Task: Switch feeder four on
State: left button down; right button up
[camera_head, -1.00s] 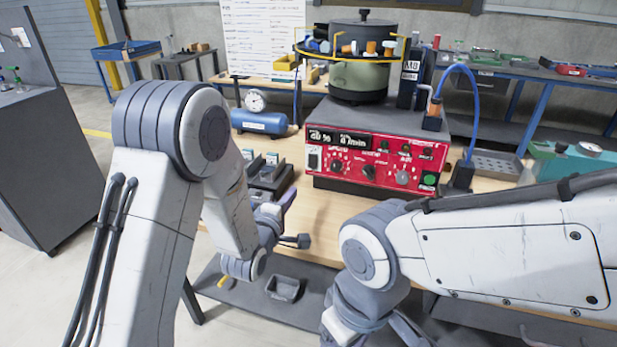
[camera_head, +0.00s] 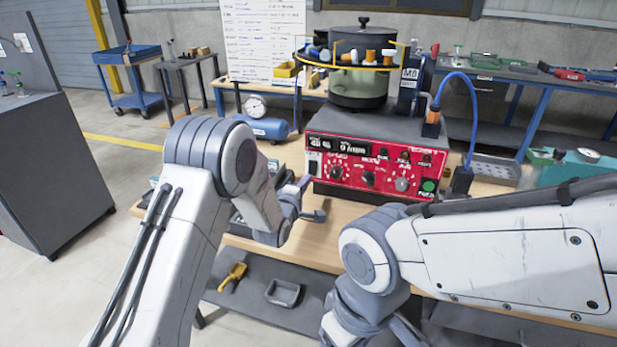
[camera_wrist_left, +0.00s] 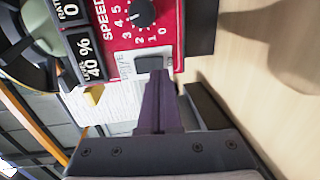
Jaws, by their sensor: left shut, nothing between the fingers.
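The feeder is a dark green bowl (camera_head: 358,88) with an M8 label, standing on a control box with a red front panel (camera_head: 345,172). The panel carries knobs, lit displays and a green button (camera_head: 428,186). A dark rocker switch (camera_wrist_left: 151,64) in a pale frame sits at the panel's corner, beside the speed knob (camera_wrist_left: 141,13). My left gripper (camera_head: 304,184) is shut and empty at the panel's left end. In the left wrist view its purple fingers (camera_wrist_left: 158,98) point at the switch; I cannot tell whether they touch it. My right gripper's fingers are out of frame.
A blue air tank (camera_head: 266,128) with a gauge stands left of the box. A blue hose (camera_head: 474,110) rises at the right. A grey tray (camera_head: 283,293) and a yellow-handled tool (camera_head: 236,272) lie on the lower shelf.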

pick_arm(q)
jog(key=shift+x, duration=1.35)
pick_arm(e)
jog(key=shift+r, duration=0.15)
pick_arm(q)
jog(key=shift+w+d+f+b, duration=0.15)
jog(key=shift+f+b, duration=0.25)
jog(key=shift+b, duration=0.65)
jog(key=shift+r+p, duration=0.35)
jog(key=shift+p, duration=0.05)
jog(key=shift+s+f, duration=0.1)
jog(key=shift+s, duration=0.1)
jog(key=s, duration=0.1)
jog(key=s+a, duration=0.1)
jog(key=s, duration=0.1)
jog(key=s+a+b, duration=0.1)
jog(key=shift+s+f, duration=0.25)
jog(key=shift+f, duration=0.05)
jog(key=v, duration=0.3)
jog(key=f+v, duration=0.1)
jog(key=v, duration=0.1)
jog(key=f+b+v, duration=0.1)
jog(key=v, duration=0.2)
jog(key=shift+s+r, duration=0.1)
jog(key=shift+s, duration=0.35)
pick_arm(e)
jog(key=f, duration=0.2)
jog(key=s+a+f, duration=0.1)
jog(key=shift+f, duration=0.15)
